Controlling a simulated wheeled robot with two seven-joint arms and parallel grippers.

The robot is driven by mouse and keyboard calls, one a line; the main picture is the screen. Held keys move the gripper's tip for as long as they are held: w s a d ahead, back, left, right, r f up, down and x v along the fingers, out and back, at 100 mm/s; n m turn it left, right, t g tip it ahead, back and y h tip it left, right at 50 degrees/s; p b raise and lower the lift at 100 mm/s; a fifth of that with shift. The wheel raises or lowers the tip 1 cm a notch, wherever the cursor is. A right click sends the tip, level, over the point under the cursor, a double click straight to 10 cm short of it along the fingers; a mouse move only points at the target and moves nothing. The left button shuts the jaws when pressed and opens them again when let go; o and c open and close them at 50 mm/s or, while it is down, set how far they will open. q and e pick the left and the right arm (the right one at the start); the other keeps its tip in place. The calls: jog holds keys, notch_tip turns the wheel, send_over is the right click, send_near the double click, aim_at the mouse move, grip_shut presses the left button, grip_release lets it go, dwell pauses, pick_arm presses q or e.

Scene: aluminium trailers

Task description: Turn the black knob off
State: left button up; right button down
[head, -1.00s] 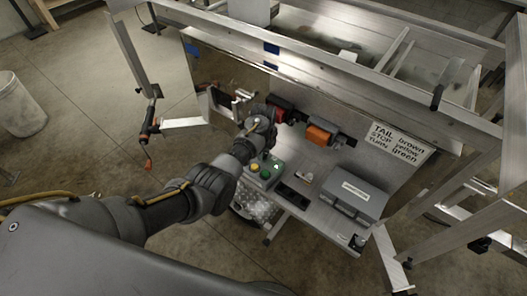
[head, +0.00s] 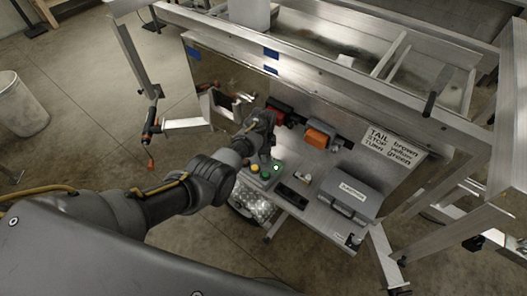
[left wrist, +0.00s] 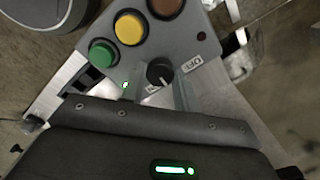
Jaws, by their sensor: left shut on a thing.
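The black knob (left wrist: 160,71) sits on the face of a grey control box (left wrist: 200,20), with a pale pointer line and small white labels beside it; one appears to read OFF. A green button (left wrist: 103,52), a yellow button (left wrist: 130,27) and a brown button are in a row on the same box. In the head view, my left gripper (head: 270,158) is at the box, beside its yellow and green buttons (head: 266,174). It is shut on the knob, whose turn angle is hard to read. The fingertips are mostly hidden. My right gripper is not in view.
A grey case (head: 350,194) and a dark tray stand on the shelf right of the box. Red and orange lights (head: 318,137) and a sign (head: 392,146) are on the panel behind. Trailer rails (head: 330,75) run above. A white bucket (head: 20,105) stands far left.

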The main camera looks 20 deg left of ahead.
pick_arm(q)
jog(key=n+p, duration=0.1)
jog(key=n, duration=0.3)
jog(key=shift+n, duration=0.3)
jog(key=n, duration=0.5)
dwell(0.5)
jog(key=o, duration=1)
jog(key=shift+a, duration=0.1)
jog(key=shift+r+p, duration=0.3)
jog(key=shift+p, duration=0.1)
jog(key=shift+r+p, duration=0.75)
jog(key=shift+r, duration=4.35)
